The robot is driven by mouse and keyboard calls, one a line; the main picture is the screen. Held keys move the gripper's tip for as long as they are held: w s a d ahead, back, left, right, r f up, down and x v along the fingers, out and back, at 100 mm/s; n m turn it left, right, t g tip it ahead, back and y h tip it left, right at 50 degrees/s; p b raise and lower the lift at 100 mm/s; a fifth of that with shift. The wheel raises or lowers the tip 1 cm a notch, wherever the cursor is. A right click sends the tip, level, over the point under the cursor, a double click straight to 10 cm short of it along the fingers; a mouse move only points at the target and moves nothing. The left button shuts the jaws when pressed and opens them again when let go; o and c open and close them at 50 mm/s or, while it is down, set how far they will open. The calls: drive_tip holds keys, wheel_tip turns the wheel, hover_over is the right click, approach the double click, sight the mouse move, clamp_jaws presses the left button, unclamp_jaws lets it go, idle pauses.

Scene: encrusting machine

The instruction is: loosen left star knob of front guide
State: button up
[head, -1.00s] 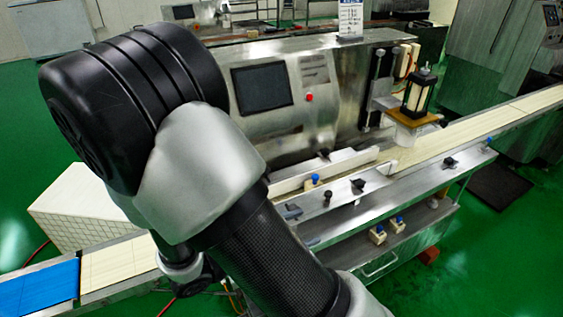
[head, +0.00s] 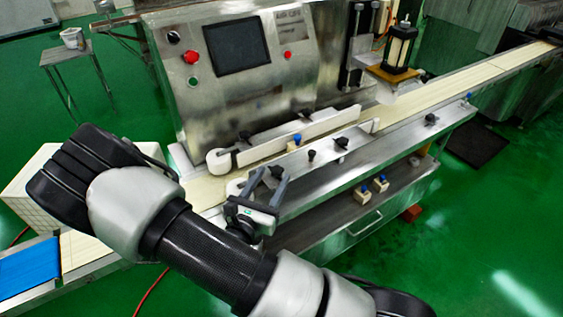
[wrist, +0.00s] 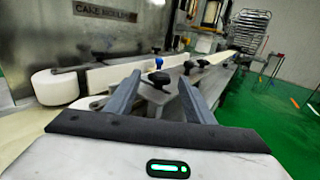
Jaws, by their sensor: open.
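The front guide (head: 362,131) is a pale bar along the near side of the conveyor, with dark knobs on the steel plate by it. The left star knob (head: 311,155) is black and stands upright; in the wrist view it (wrist: 158,79) shows between my fingers, beyond their tips. A second black knob (head: 342,142) stands to its right, also seen in the wrist view (wrist: 188,66). My gripper (head: 275,183) is open and empty, left of and nearer than the left knob, apart from it. In the wrist view its two grey fingers (wrist: 160,92) are spread wide.
The machine's panel with a screen (head: 237,45) rises at the back.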

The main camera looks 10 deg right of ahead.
sight(282, 162)
drive_tip(key=x, duration=0.7)
drive_tip(key=shift+w+d, duration=0.25)
drive_tip(key=c, duration=1)
drive_tip(key=shift+c, duration=0.2)
